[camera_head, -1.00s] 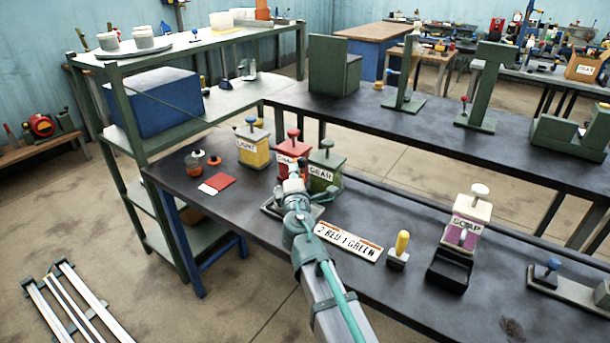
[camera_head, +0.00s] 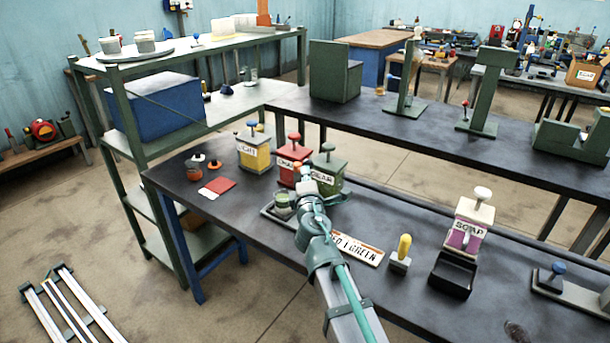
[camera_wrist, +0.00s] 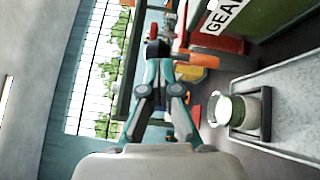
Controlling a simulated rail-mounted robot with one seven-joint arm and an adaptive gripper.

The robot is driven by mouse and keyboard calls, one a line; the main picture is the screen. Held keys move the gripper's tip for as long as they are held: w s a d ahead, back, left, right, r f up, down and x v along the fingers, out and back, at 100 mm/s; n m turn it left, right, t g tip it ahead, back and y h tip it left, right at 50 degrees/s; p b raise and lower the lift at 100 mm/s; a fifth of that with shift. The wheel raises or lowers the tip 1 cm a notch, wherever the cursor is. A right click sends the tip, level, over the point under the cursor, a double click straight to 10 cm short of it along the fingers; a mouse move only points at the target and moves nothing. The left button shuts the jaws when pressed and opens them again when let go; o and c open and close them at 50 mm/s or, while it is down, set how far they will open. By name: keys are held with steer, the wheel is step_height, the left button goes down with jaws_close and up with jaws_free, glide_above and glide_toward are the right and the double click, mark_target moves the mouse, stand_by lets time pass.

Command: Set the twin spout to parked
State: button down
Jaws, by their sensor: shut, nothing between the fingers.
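My gripper (camera_head: 306,180) is in front of the red can (camera_head: 292,164) and the green can labelled GEAR (camera_head: 326,174) on the dark bench. In the wrist view my gripper (camera_wrist: 158,52) is shut and empty, with its tips close to the red and orange parts below the cans. An orange spout-like piece (camera_wrist: 198,60) juts from the red can's side; I cannot tell whether it belongs to the twin spout or what setting that has. A jar with green contents (camera_wrist: 238,110) stands on a grey tray (camera_wrist: 285,100). My arm hides part of this area in the head view.
A yellow can (camera_head: 252,154) stands left of the red one. A lettered sign (camera_head: 362,250), a yellow-handled piece (camera_head: 401,254) and a soap dispenser (camera_head: 468,228) are to the right. Orange-and-black pieces (camera_head: 196,166) and a red card (camera_head: 222,184) lie left.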

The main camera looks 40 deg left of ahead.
steer(key=shift+w, duration=0.15)
steer(key=w+d+b+v, duration=0.1)
steer(key=b+v, duration=0.1)
steer(key=v, duration=0.9)
steer(key=shift+s+d+f, duration=0.25)
steer(key=shift+f, duration=0.05)
